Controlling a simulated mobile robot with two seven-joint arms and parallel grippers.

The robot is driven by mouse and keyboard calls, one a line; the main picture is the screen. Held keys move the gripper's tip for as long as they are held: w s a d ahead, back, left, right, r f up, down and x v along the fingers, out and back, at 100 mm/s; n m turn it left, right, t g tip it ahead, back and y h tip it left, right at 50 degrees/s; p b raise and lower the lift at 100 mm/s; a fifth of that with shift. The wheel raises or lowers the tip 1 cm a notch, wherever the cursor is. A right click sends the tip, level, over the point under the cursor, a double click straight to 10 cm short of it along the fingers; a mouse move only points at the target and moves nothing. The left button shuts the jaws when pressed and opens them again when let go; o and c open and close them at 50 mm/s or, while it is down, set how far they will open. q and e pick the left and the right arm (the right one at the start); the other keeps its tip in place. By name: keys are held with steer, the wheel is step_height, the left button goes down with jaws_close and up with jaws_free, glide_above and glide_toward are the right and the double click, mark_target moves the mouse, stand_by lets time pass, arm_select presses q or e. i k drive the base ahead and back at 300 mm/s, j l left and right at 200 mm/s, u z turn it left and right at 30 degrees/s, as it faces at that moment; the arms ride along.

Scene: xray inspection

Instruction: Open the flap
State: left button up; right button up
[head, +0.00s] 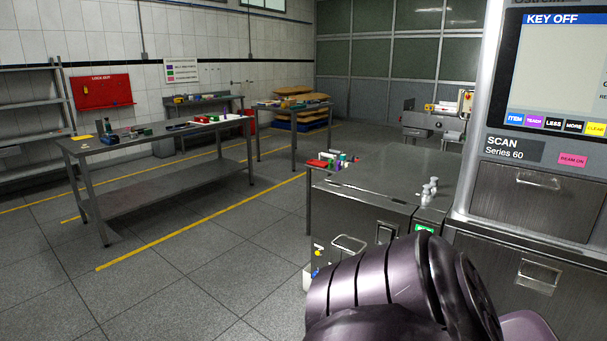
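A grey x-ray machine stands at the right, with a "SCAN Series 60" label (515,149) below its screen (558,75), which reads "KEY OFF". Under the label is a dark metal panel (530,212) with a horizontal pull handle (537,181); it looks closed. Below it is a wider panel (490,252) with a recessed latch (537,276), also looking closed. I cannot tell which of these is the flap. One of my purple-grey arms fills the bottom centre and hides part of the lower machine. Neither gripper shows.
A metal cabinet (390,178) with a handle (349,244) and small silver knobs stands left of the machine. Workbenches (150,145) with small items and a shelf rack (30,105) stand farther left. The tiled floor (200,275) at left is clear.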

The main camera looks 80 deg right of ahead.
mark_target(560, 206)
steer(key=z, duration=3.85)
